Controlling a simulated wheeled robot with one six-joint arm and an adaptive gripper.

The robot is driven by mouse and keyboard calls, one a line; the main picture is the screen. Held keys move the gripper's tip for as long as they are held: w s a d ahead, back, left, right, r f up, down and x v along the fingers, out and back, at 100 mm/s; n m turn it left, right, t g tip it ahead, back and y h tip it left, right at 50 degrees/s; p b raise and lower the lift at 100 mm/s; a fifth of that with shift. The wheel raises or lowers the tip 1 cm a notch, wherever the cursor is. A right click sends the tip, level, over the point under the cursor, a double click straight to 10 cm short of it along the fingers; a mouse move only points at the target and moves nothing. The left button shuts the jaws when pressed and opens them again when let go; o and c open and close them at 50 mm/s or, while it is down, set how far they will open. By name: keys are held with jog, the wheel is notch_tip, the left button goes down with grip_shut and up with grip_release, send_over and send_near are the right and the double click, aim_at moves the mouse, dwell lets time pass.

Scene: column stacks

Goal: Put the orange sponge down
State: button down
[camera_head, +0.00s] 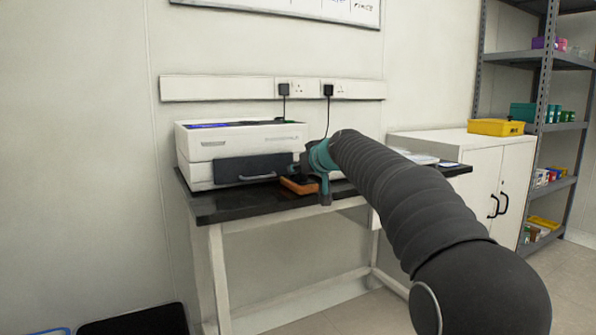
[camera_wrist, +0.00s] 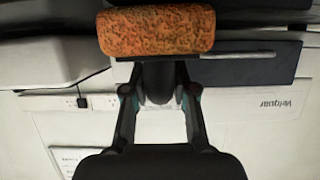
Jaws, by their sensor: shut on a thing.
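The orange sponge (camera_wrist: 157,31) is a speckled block at the top middle of the wrist view. My gripper (camera_wrist: 158,62) is shut on it, with a finger on either side below it in that view. In the head view the sponge (camera_head: 299,186) shows at the front of the black bench top (camera_head: 243,205), just in front of the white machine. My gripper (camera_head: 305,172) is partly hidden there by my own wrist. I cannot tell whether the sponge touches the bench top.
A white machine (camera_head: 200,170) with a dark front drawer stands on the bench, close behind the sponge. A white cabinet (camera_head: 480,170) with a yellow bin (camera_head: 496,127) stands to the right. The bench's front edge is near the sponge.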

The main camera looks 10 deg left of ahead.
jog(key=shift+f, duration=0.1)
jog(key=c, duration=0.9)
grip_release()
jog(key=shift+c, duration=0.2)
jog(key=shift+s+d+r, duration=0.1)
jog(key=shift+r, duration=0.1)
jog(key=b+v, duration=0.1)
jog(key=v, duration=1)
jog(key=shift+s+d, duration=0.2)
jog(key=shift+s, duration=0.05)
jog(key=shift+s, duration=0.1)
